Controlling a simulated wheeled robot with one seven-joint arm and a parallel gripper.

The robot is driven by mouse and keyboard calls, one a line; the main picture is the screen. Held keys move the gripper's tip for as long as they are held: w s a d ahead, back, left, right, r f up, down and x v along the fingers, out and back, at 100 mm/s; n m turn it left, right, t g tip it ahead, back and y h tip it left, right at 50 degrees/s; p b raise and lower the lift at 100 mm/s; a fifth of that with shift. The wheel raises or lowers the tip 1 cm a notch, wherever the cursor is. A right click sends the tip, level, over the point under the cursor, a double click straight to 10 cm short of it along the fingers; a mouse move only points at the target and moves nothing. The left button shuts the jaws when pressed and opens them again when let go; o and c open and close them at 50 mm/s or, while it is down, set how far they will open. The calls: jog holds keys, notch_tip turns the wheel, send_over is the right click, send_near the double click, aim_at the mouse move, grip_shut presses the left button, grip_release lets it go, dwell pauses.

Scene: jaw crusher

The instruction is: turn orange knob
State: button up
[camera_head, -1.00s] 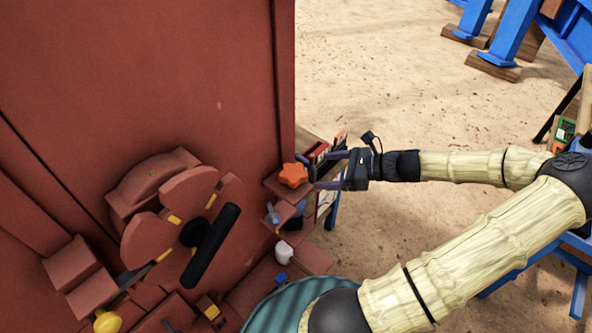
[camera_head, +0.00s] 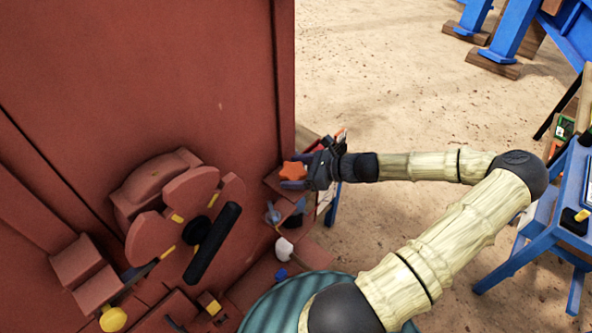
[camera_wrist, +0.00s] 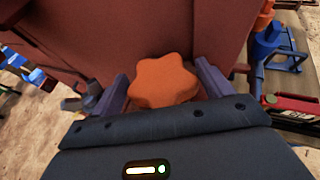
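The orange knob (camera_head: 291,171) is a star-shaped knob on a small red ledge at the right edge of the red machine. In the wrist view the orange knob (camera_wrist: 163,82) sits between the two purple-grey fingers of my gripper (camera_wrist: 163,90). A gap shows on the finger sides, so the fingers are spread around the knob, not clearly touching it. In the head view my gripper (camera_head: 297,172) reaches the knob from the right, and its fingers partly overlap the knob.
The red machine (camera_head: 150,80) fills the left side. Below the knob are a white knob (camera_head: 284,247) and a large wheel with a black handle (camera_head: 212,244). A blue table (camera_head: 560,215) stands at the right. Sandy floor lies open in the middle.

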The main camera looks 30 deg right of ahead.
jog(key=c, duration=0.7)
jog(key=shift+n+g+y+p, duration=0.3)
jog(key=shift+n+p, duration=0.1)
jog(key=shift+w+d+r+n+g+y+p, duration=0.1)
jog(key=shift+n+g+y+p, duration=0.4)
jog(key=shift+n+g+p, duration=0.15)
jog(key=n+g+y+p, duration=0.1)
jog(key=n+g+y, duration=0.1)
jog(key=n+g, duration=0.2)
jog(key=shift+w, duration=0.2)
jog(key=n+g, duration=0.2)
jog(key=n+g+b, duration=0.1)
jog(key=n+g, duration=0.1)
jog(key=g, duration=0.1)
jog(key=shift+w+f+n+g, duration=0.15)
jog(key=shift+f+n+g, duration=0.1)
jog(key=shift+n, duration=0.1)
jog(key=shift+r+n+g+h+b, duration=0.15)
jog(key=shift+n+g+h+b, duration=0.45)
jog(key=shift+n+g, duration=1.5)
